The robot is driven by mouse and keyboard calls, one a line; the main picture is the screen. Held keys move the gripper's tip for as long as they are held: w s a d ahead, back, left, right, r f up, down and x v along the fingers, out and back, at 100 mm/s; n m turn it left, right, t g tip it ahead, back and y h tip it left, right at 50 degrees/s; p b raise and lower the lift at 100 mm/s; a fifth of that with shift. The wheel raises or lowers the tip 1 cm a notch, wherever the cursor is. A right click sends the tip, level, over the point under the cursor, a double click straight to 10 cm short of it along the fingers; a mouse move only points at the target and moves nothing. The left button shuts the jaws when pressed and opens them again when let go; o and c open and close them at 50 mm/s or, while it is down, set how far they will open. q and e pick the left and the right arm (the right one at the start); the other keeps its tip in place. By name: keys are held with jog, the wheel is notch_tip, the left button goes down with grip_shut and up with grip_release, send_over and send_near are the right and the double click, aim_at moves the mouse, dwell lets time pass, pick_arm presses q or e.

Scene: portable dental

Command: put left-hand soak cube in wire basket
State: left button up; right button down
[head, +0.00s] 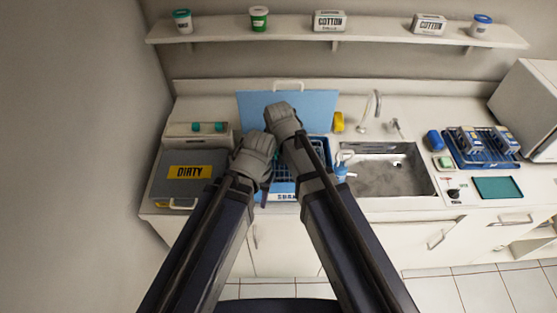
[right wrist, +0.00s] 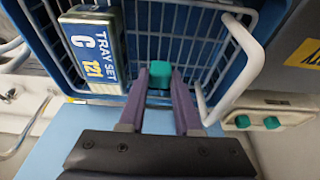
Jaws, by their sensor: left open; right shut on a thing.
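My right gripper (right wrist: 159,88) is shut on a small teal cube (right wrist: 160,70) in the right wrist view. Behind the cube are the white wires of the wire basket (right wrist: 183,50), with its white handle (right wrist: 251,50). I cannot tell whether the cube is above the wires or touching them. A cassette marked TRAY SET C (right wrist: 94,50) stands in the basket. In the head view the basket sits in a blue tub (head: 284,197), partly hidden by my arms. My left gripper (head: 266,186) is open at the tub's left side; its fingers are mostly hidden.
A light blue lid (head: 250,105) stands behind the tub. Left are a grey DIRTY box (head: 190,172) and a beige unit (head: 183,137) with two teal pieces.

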pick_arm(q)
jog(key=shift+f+b, duration=1.45)
jog(key=shift+f, duration=0.25)
pick_arm(e)
jog(key=shift+f, duration=1.75)
jog(key=shift+f, duration=0.1)
pick_arm(q)
jog(key=shift+f, duration=0.15)
pick_arm(e)
jog(key=c, duration=0.6)
grip_release()
